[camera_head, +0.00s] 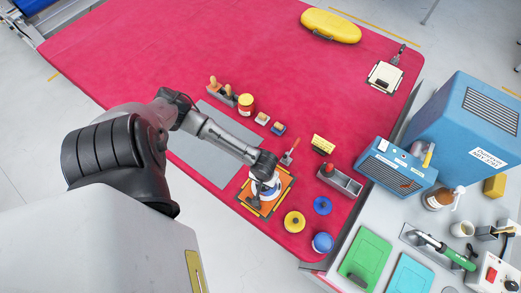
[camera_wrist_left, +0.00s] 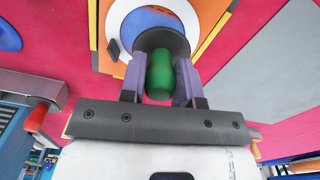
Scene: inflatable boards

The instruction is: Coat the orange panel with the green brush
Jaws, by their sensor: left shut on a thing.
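The orange panel (camera_head: 284,191) lies on the red cloth near its front edge, partly hidden under my left arm. In the wrist view, part of the orange panel (camera_wrist_left: 203,14) shows with a white ring and a blue area. My left gripper (camera_head: 255,201) is over the panel. In the wrist view, its purple fingers (camera_wrist_left: 159,72) are shut on the green brush (camera_wrist_left: 160,76), gripped by its green handle. A dark, round brush part is beyond the handle, in front of the panel; whether it touches cannot be told. My right gripper is not in view.
A yellow disc (camera_head: 294,222) and blue discs (camera_head: 322,205) lie right of the panel. A grey box (camera_head: 341,181) and small tools stand behind. A grey sheet (camera_head: 200,158) lies left. At right, a bench holds a blue machine (camera_head: 460,120) and a green-handled tool (camera_head: 459,258).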

